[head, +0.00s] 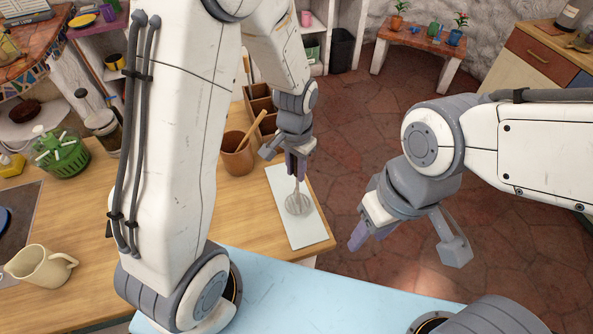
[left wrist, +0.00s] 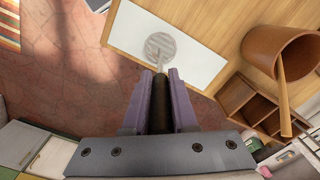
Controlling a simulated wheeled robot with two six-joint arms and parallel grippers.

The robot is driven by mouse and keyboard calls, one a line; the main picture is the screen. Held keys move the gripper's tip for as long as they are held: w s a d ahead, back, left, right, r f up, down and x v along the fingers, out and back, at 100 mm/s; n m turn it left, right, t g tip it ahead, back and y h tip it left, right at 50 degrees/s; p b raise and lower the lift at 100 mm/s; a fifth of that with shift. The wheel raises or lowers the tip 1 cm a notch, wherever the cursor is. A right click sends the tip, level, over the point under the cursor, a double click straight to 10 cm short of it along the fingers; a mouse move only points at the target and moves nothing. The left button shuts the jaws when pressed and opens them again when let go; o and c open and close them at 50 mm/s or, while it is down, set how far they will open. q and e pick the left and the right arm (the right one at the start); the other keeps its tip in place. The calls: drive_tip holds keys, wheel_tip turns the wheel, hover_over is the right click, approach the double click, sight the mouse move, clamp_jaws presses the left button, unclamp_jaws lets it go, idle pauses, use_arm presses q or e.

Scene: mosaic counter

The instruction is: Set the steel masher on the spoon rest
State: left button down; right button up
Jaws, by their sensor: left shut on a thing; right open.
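The steel masher has a round, pale grey wire head (head: 298,204) on a thin stem. My left gripper (head: 297,172) is shut on its handle and holds it head down over the white rectangular slab, which looks like the spoon rest (head: 307,233). In the left wrist view, the dark handle (left wrist: 160,100) sits between the purple fingers, and the masher head (left wrist: 160,46) appears against the white slab (left wrist: 200,66). I cannot tell whether the head touches the slab. My right gripper (head: 368,236) is open and empty, to the right of the slab, over the floor.
A brown crock (head: 237,158) with a wooden utensil stands left of the slab. A wooden compartment box (head: 262,104) is behind it. The slab lies near the counter's right edge. A cream jug (head: 38,267) and a green basket (head: 60,155) stand at far left.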

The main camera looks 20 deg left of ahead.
use_arm(q)
drive_tip(key=shift+f, duration=1)
drive_tip(key=shift+f, duration=0.1)
drive_tip(key=shift+f, duration=0.15)
drive_tip(key=c, duration=0.7)
unclamp_jaws()
drive_tip(key=shift+r, duration=0.2)
